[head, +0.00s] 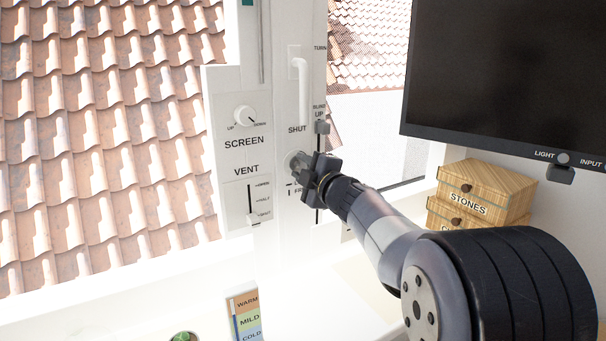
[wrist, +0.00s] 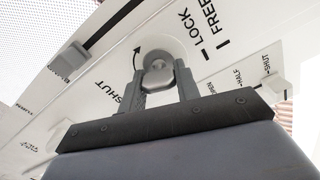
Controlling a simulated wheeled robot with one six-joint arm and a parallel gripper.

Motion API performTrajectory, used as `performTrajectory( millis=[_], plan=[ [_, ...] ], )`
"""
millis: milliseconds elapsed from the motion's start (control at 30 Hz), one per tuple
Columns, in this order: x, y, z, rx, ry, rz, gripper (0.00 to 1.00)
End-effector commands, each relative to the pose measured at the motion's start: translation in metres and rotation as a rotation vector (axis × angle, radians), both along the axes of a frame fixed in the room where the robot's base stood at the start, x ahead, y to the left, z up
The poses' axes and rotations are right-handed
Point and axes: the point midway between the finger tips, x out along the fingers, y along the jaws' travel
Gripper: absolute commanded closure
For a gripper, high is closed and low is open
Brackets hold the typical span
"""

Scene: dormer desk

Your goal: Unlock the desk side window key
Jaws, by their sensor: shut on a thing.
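The window key (wrist: 158,74) is a grey metal piece standing out of a round lock plate on the white window post. In the wrist view it lies between the two fingers of my gripper (wrist: 160,88), which is shut on it. LOCK and FREE marks are printed beside the lock, and a curved arrow is on its other side. Which mark the key points to cannot be told. In the head view my gripper (head: 309,172) covers the key and part of the marks; the round lock plate (head: 293,162) shows at its left.
The white window handle (head: 301,88) hangs down above the lock, by SHUT. A blind slider (head: 322,127) is close to the right. A panel on the left holds the screen knob (head: 245,116) and vent slider (head: 251,217). A monitor (head: 510,70) and wooden drawers (head: 490,188) stand at right.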

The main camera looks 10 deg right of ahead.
Motion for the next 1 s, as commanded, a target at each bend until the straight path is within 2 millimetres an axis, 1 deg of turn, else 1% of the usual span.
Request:
performTrajectory(
  millis=[33,200,433,700,1000],
  plan=[
    [-0.0002,0.0004,-0.0027,-0.038,-0.013,0.001,0.92],
    [-0.0001,0.0005,-0.0025,-0.153,-0.05,0.001,0.92],
    [-0.0001,0.0004,-0.0026,-0.256,-0.082,0.0,0.92],
    [0.0,0.0004,-0.0024,-0.306,-0.097,0.0,0.92],
    [0.0,0.0003,-0.0023,-0.312,-0.099,0.0,0.92]
  ],
)
